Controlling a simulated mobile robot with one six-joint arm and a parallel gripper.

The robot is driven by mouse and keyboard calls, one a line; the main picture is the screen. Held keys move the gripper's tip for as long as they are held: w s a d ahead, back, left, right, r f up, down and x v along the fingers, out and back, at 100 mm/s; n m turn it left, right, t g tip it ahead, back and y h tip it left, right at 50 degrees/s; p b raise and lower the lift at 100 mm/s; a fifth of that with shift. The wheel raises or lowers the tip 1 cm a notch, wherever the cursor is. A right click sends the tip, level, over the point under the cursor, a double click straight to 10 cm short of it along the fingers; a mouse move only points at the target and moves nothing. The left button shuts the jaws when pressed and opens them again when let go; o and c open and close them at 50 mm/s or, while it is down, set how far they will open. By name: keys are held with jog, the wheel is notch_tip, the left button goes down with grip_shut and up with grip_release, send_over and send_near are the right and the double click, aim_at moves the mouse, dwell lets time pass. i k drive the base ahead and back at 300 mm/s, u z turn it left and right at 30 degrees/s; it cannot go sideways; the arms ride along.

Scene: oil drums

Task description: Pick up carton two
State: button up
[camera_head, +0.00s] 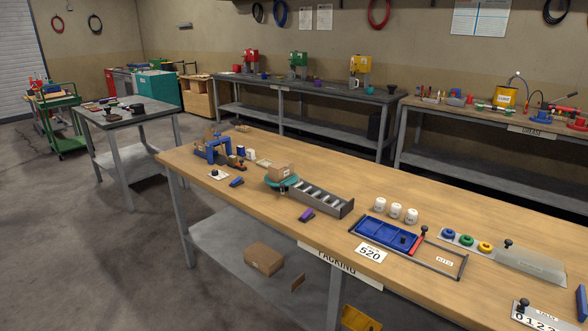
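A small brown carton (281,172) sits on a teal round plate (272,182) at the upper end of a grey roller track (320,200) on the packing bench. Another brown cardboard piece (210,133) shows at a blue frame (222,150) at the bench's far left end; its shape is partly hidden. A larger closed brown carton (264,258) lies on the grey shelf under the bench. I cannot read a number on any of them, so I cannot tell which is carton two. My gripper is not in view.
The packing bench (400,212) also holds white jars (396,211), a blue tray (387,234) and a row of coloured rings (466,241). A grey side table (120,118) stands at left. The floor at lower left (90,250) is clear.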

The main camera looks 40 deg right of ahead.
aim_at(277, 175)
jog(key=u, duration=0.3)
jog(key=i, duration=1.05)
jog(key=u, duration=0.6)
